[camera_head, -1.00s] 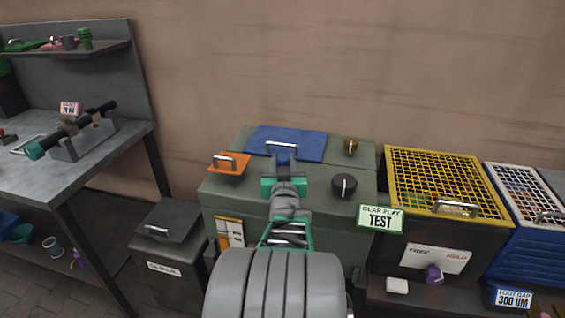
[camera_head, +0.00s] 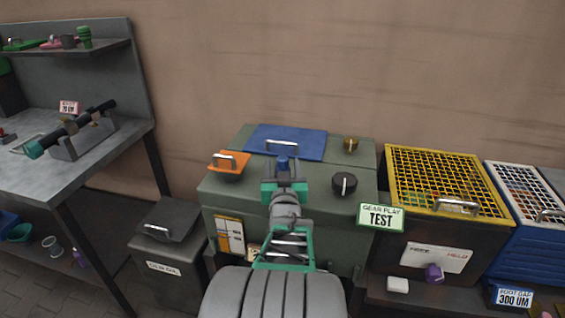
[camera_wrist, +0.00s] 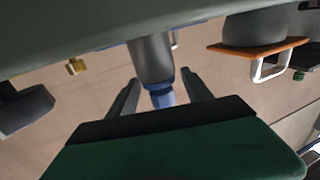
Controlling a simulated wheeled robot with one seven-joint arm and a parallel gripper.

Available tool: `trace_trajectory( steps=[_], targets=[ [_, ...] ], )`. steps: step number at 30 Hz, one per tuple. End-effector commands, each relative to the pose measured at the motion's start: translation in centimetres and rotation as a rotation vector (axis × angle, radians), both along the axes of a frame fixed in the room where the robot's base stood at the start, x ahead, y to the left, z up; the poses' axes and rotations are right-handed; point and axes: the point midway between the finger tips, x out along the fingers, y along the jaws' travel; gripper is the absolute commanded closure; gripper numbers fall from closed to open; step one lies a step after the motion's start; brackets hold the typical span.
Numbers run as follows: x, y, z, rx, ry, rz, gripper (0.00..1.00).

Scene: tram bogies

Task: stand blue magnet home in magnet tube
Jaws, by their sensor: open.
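The blue magnet (camera_head: 283,163) shows as a small blue upright piece just beyond my gripper (camera_head: 284,186), above the green cabinet top. In the wrist view the blue magnet (camera_wrist: 163,97) lies between the two dark fingers of my gripper (camera_wrist: 161,88), with a gap on each side. The fingers are open. A grey cylinder (camera_wrist: 151,60), which looks like the magnet tube, stands on the cabinet in line with the magnet. The magnet's blue end sticks out of it. How deep it sits I cannot tell. My gripper hides the tube in the head view.
The green cabinet (camera_head: 222,192) carries an orange plate with a handle (camera_head: 229,163), a black knob (camera_head: 344,184), a brass knob (camera_head: 351,144) and a blue lid (camera_head: 290,141). A yellow mesh crate (camera_head: 447,183) stands to the right, a workbench (camera_head: 100,163) to the left.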

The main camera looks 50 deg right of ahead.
Motion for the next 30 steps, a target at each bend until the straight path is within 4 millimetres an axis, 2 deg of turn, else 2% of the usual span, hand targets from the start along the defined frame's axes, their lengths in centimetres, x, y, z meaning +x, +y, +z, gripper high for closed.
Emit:
trace_trajectory(
  steps=[6, 9, 23, 26, 29, 30],
  targets=[
    [-2.8, 3.4, 0.3, -0.002, -0.002, -0.002, 0.42],
    [-3.5, 4.3, 0.2, -0.003, -0.001, -0.003, 0.42],
    [-3.6, 4.5, 0.0, -0.001, 0.0, 0.0, 0.42],
    [-2.8, 5.1, 0.1, 0.014, 0.014, 0.023, 0.42],
    [0.1, 7.4, 0.0, 0.078, 0.077, 0.111, 0.42],
    [1.8, 9.0, -0.1, 0.118, 0.119, 0.165, 0.42]
  ],
)
